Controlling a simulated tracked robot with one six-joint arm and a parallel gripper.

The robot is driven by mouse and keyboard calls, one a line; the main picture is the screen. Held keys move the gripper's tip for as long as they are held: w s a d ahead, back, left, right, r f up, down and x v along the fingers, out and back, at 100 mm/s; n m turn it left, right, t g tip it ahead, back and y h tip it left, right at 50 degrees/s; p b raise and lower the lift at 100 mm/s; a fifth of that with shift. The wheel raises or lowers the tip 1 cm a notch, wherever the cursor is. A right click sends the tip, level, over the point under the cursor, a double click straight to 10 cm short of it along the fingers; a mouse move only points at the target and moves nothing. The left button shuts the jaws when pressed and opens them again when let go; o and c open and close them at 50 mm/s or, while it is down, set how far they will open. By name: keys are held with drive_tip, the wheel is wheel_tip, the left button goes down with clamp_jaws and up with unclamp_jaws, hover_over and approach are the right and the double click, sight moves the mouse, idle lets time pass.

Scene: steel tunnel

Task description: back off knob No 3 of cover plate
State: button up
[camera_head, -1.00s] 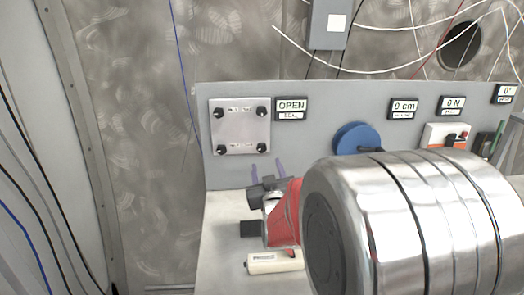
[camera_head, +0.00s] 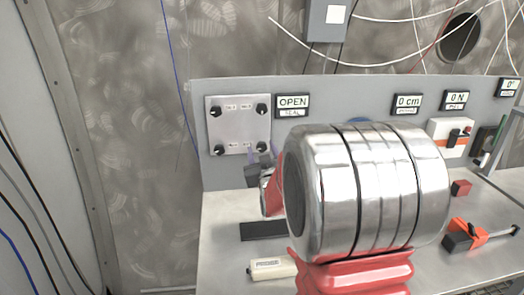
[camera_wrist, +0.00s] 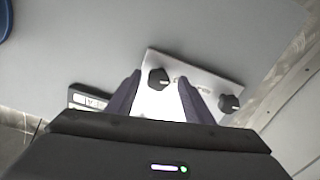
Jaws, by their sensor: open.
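The cover plate (camera_head: 238,125) is a light square panel at the left of the grey board, with four black knobs near its corners: upper left (camera_head: 215,111), upper right (camera_head: 262,110), lower left (camera_head: 218,150) and lower right (camera_head: 263,147). Their number labels are too small to read surely. My gripper (camera_wrist: 160,88) is open, its two purple fingers apart. In the wrist view, turned roughly upside down, the lower right knob (camera_wrist: 158,77) shows between the fingers; contact cannot be told. The lower left knob (camera_wrist: 229,103) is outside them. The fingers hide part of the plate.
The blue wheel (camera_head: 361,120) is mostly hidden behind my arm. A cream box (camera_head: 272,268) and a dark slab (camera_head: 263,230) lie on the bench below. A red block (camera_head: 460,187) and an orange-black tool (camera_head: 468,235) lie right.

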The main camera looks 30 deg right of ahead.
drive_tip(key=shift+c, duration=0.4)
drive_tip(key=shift+s, duration=0.1)
drive_tip(key=c, duration=1)
drive_tip(key=shift+o, duration=0.2)
drive_tip(key=shift+n, duration=0.4)
drive_tip(key=n, duration=0.7)
drive_tip(key=shift+a+f, duration=0.1)
drive_tip(key=shift+a, duration=0.05)
drive_tip(key=n, duration=0.3)
drive_tip(key=shift+n, duration=0.4)
drive_tip(key=shift+f+n, duration=0.1)
drive_tip(key=shift+n, duration=1.6)
